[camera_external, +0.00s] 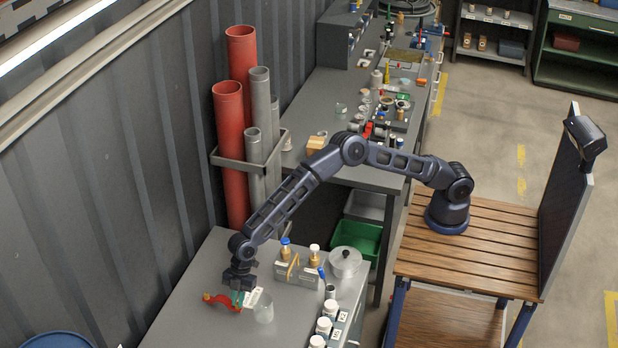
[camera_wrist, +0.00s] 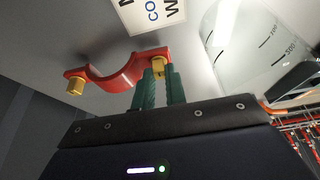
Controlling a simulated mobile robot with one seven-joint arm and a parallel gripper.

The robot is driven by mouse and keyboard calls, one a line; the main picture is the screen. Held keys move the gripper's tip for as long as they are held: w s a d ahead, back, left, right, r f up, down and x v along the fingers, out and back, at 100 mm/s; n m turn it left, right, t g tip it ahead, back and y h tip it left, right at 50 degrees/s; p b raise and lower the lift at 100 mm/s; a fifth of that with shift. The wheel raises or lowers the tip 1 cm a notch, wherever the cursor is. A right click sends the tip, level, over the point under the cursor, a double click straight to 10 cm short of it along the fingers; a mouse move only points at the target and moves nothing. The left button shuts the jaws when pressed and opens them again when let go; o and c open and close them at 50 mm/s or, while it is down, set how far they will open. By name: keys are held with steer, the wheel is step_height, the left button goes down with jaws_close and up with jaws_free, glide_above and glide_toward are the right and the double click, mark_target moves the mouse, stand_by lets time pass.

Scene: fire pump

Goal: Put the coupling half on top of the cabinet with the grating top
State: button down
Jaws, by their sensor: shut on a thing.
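The coupling half (camera_external: 220,301) is a red half-ring clamp with a brass bolt at each end. It is at the left of the grey bench top in the external view and at upper middle in the wrist view (camera_wrist: 122,76). My gripper (camera_wrist: 157,80) has green fingers shut on its right end, at a brass bolt. In the external view my gripper (camera_external: 238,296) points down over the bench. I cannot tell whether the coupling half touches the bench top. No cabinet with a grating top is clearly identifiable.
A clear beaker (camera_external: 264,308) and a printed card (camera_external: 252,298) are right beside my gripper. A grey block with brass fittings (camera_external: 297,272), a round metal pot (camera_external: 345,262) and several white-capped bottles (camera_external: 324,326) stand farther right. Red pipes (camera_external: 229,150) stand along the wall.

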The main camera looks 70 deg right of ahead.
steer(key=shift+f, duration=0.8)
steer(key=c, duration=1.4)
jaws_free()
steer(key=shift+c, duration=0.2)
